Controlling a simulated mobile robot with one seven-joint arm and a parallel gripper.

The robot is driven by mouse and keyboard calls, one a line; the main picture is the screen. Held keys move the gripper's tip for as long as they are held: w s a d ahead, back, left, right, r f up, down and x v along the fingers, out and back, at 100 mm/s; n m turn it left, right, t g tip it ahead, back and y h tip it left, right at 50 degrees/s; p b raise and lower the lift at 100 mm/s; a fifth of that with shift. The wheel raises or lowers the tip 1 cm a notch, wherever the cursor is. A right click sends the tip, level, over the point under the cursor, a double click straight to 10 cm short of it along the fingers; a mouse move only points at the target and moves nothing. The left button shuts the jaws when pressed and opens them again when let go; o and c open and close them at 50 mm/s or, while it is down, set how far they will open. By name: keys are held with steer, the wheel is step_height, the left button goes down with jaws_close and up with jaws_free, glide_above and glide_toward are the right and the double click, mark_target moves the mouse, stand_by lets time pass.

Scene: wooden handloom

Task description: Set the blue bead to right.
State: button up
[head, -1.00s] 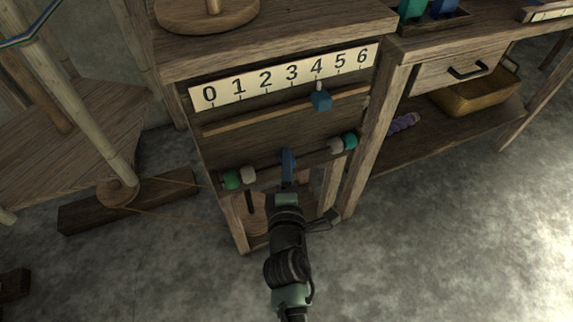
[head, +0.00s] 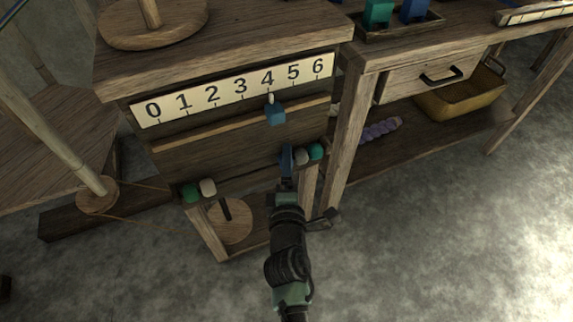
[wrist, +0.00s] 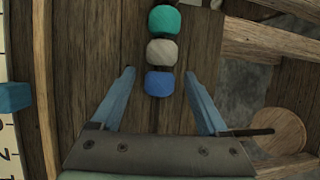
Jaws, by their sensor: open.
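The blue bead (wrist: 159,83) sits on the rod in the wrist view, touching or nearly touching the white bead (wrist: 162,52), with a teal bead (wrist: 164,19) beyond that. My gripper (wrist: 159,75) is open, one blue finger on each side of the blue bead, with a gap visible on both sides. In the head view my gripper (head: 286,160) is at the rod, just left of the right-hand white bead (head: 301,157) and teal bead (head: 316,151), and it hides the blue bead.
A green bead (head: 191,193) and another white bead (head: 208,187) sit at the rod's left end. Above is a number scale (head: 238,89) from 0 to 6, with a blue pointer block (head: 275,114) near 4. A wooden post (head: 350,135) stands close right of the beads.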

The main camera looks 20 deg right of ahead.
steer(key=shift+a, duration=0.1)
steer(key=v, duration=1.3)
steer(key=shift+r, duration=0.1)
stand_by(0.4)
